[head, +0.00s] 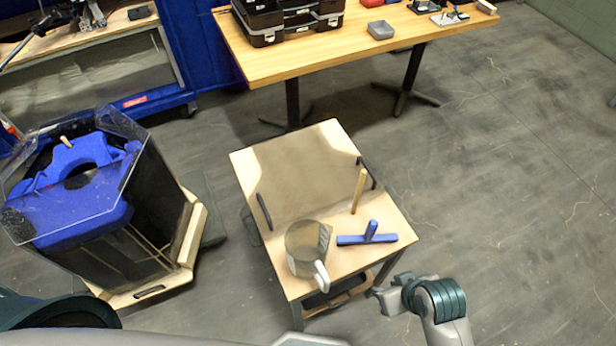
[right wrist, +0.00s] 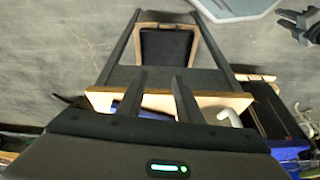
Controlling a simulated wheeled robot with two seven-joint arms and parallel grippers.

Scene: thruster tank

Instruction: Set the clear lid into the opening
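The clear hexagonal lid (head: 101,196) is a see-through sheet with a small wooden knob. It lies over the top of the dark tank (head: 150,205) at the left of the head view, above a blue part (head: 85,232) with a round hole. I cannot tell whether it sits in the opening or rests on the rim. My right gripper (head: 376,293) is beside the small cart's front right corner, away from the lid. Its fingers, also in the right wrist view (right wrist: 160,85), are apart and empty. What looks like my left gripper (right wrist: 296,24) shows small at that view's upper right.
The small wooden cart (head: 290,165) holds a clear pitcher (head: 305,240), a blue T-shaped tool (head: 367,238) and a wooden-handled item (head: 358,190). A long table (head: 270,65) with black cases (head: 285,20) stands behind. The floor at right (head: 500,190) is clear.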

